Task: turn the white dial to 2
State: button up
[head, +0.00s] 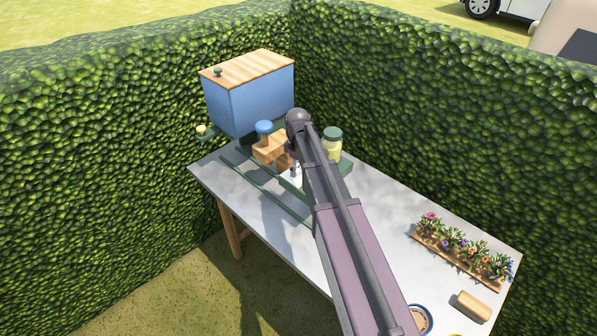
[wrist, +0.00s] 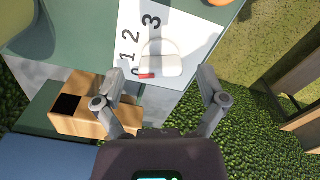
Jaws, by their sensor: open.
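The white dial (wrist: 162,62) sits on a white plate (wrist: 190,22) in the wrist view. Black numbers 0, 1, 2 and 3 run around its left and upper side. The dial's red mark (wrist: 146,76) is beside the 0. My gripper (wrist: 162,76) is open, with one finger on each side of the dial in the picture and nothing between the pads that I can see held. I cannot tell whether the fingers touch the dial. In the head view my arm covers the dial.
A wooden block device (head: 270,150) with a blue knob (head: 264,127) stands beside my gripper. A blue box (head: 255,95) with a wooden lid is behind it. A green-lidded jar (head: 333,140) stands right of my arm. A flower tray (head: 455,250) is on the table (head: 375,215); hedges surround the back.

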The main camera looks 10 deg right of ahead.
jog(key=shift+f, duration=0.2)
jog(key=c, duration=1.2)
jog(key=shift+o, duration=0.2)
jog(key=m, duration=0.4)
jog(key=shift+m, duration=2)
